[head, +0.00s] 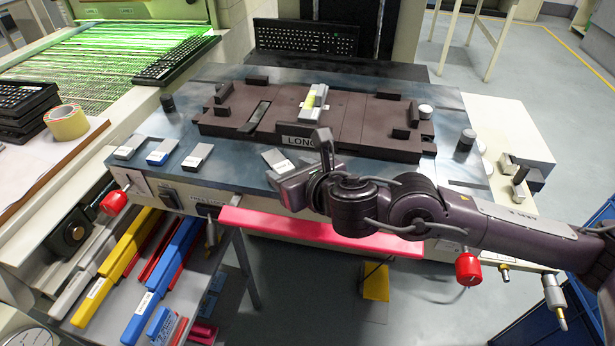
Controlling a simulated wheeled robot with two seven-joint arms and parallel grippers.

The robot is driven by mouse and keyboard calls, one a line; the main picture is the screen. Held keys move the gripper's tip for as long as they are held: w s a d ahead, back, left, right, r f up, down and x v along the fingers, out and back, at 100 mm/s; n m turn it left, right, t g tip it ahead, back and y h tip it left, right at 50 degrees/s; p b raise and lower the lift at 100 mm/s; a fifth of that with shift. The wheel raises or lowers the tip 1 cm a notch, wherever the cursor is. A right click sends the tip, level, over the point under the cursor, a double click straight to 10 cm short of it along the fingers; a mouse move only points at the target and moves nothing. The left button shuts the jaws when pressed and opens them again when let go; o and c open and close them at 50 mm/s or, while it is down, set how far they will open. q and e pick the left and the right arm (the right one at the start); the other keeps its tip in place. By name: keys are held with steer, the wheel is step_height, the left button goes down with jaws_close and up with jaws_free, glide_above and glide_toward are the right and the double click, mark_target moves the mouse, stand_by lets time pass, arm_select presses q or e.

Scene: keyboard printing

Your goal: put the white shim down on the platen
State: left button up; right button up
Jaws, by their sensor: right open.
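The platen is the dark brown fixture plate (350,125) marked LONG, on the blue-grey machine table. A block with pale and yellow parts (314,102) lies on its middle; I cannot tell whether this is the white shim. A white-topped block (277,160) lies on the table in front of the platen, close to my right gripper. My right gripper (307,163) is open, in front of the platen's near edge and below the LONG label. I see nothing between its fingers, though the arm partly hides that spot. My left gripper is not in view.
Several small blocks, including a blue one (162,152) and a white one (197,157), line the table's front left. Dark knobs (466,140) stand at its sides. Keyboards (305,37) lie behind. A pink bar (320,236) runs along the front. A tool shelf is below left.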

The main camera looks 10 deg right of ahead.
steer(key=p+v, duration=0.4)
steer(key=v, duration=0.7)
steer(key=shift+s+d+r, duration=0.15)
steer(key=shift+s, duration=0.1)
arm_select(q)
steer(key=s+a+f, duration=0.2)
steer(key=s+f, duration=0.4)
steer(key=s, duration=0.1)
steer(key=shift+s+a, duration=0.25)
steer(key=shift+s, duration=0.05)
arm_select(e)
steer(key=shift+s+d, duration=0.1)
steer(key=shift+s, duration=0.05)
